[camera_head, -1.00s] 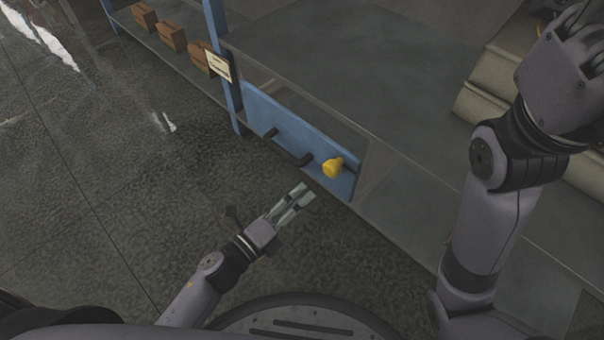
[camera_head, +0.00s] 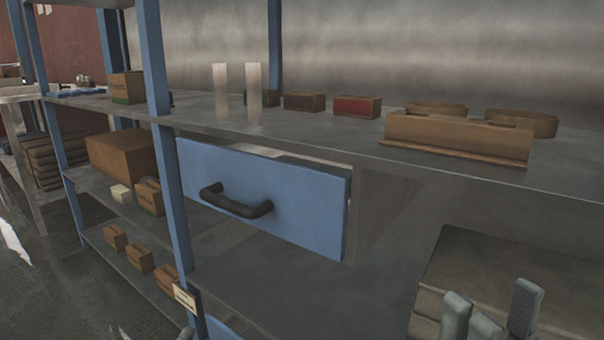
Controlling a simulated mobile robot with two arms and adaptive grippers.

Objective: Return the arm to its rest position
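The grey fingers of my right gripper (camera_head: 490,314) rise from the bottom edge at the lower right of the head view. They stand apart with a gap and nothing visible between them, in front of a beige stack (camera_head: 480,262). Whether they touch it cannot be told. The palm and the rest of the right arm are below the picture. A small grey tip (camera_head: 186,333) at the bottom edge, left of centre, may be my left gripper; its fingers cannot be made out.
A blue drawer (camera_head: 262,195) with a black handle (camera_head: 235,204) sits slightly open under the shelf top. Blue posts (camera_head: 165,150) stand left of it. A wooden block (camera_head: 455,138) and small boxes lie on the top. Cartons (camera_head: 122,154) fill the left shelves.

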